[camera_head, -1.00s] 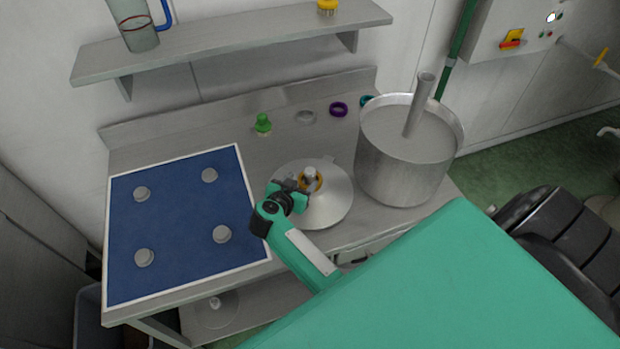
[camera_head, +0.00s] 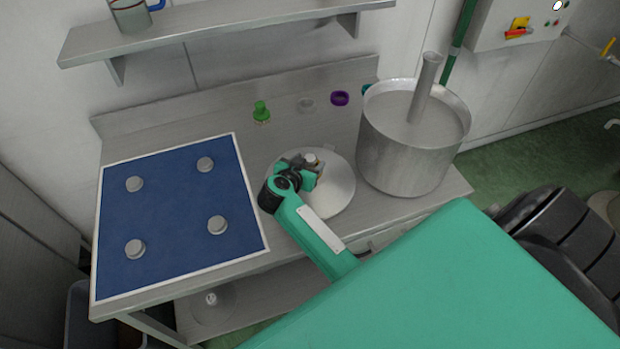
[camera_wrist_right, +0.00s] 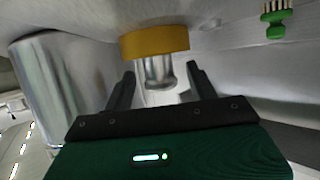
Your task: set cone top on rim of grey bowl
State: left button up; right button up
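The cone top, a pale grey cone (camera_head: 338,190) with a metal knob and yellow collar, sits on the steel bench, left of the grey bowl. The grey bowl (camera_head: 400,165) is a deep steel vessel with an upright tube inside; its rim shows. My right gripper (camera_head: 311,166) is at the cone top's knob and hides part of it. In the right wrist view, its fingers (camera_wrist_right: 162,85) stand apart with the knob (camera_wrist_right: 157,72) between them and gaps visible at both sides. The yellow collar (camera_wrist_right: 155,41) lies just beyond the fingertips. My left gripper is out of view.
A blue mat (camera_head: 175,235) with several grey discs covers the bench's left. A green-handled brush (camera_head: 261,113), a clear ring (camera_head: 306,105) and a purple ring (camera_head: 340,98) lie at the back. A shelf (camera_head: 215,32) overhangs behind. Another round lid (camera_head: 205,308) rests below the bench.

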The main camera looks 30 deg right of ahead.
grip_shut()
dwell(1.2)
jog(key=shift+r, duration=0.15)
